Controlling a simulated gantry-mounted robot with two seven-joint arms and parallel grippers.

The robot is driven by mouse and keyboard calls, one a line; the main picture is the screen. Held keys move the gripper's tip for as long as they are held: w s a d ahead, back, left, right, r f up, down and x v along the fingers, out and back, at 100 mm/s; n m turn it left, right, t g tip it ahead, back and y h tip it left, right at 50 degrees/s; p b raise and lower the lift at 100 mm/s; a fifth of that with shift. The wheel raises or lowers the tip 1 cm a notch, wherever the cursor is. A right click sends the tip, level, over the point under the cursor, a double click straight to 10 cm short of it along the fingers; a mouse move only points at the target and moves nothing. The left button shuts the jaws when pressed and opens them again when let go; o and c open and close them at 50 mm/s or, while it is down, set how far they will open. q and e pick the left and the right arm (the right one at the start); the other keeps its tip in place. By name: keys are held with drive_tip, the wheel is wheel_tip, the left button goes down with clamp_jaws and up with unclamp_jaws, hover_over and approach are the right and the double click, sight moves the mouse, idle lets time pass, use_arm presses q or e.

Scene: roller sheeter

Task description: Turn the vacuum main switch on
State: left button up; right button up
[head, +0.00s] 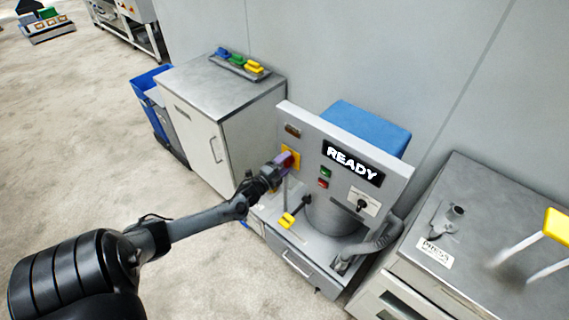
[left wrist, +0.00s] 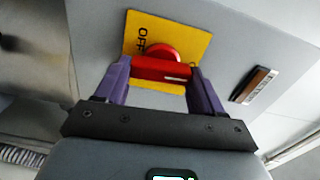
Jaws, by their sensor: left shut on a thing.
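The vacuum main switch is a red rotary handle (left wrist: 162,68) on a yellow plate (left wrist: 146,28), on the grey front panel of the machine (head: 327,132). The plate bears the letters OFF at its left in the left wrist view; other lettering at its right is mostly hidden. My left gripper (left wrist: 163,80) has its purple fingers at both ends of the red handle and is shut on it. In the head view, the left gripper (head: 285,161) reaches the yellow plate (head: 296,152) and hides most of the handle. My right gripper is not in view.
The panel also has a READY display (head: 352,163), green and red buttons (head: 324,177) and a black knob (head: 362,205). A yellow-handled lever (head: 288,219) stands below my gripper.

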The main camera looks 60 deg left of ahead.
use_arm(q)
drive_tip(key=shift+m, duration=0.5)
drive_tip(key=o, duration=1)
drive_tip(key=shift+o, duration=0.2)
drive_tip(key=shift+s, duration=0.1)
drive_tip(key=p+v, duration=0.1)
drive_tip(key=v, duration=0.9)
drive_tip(key=shift+s+p, duration=0.3)
drive_tip(key=shift+d, duration=0.1)
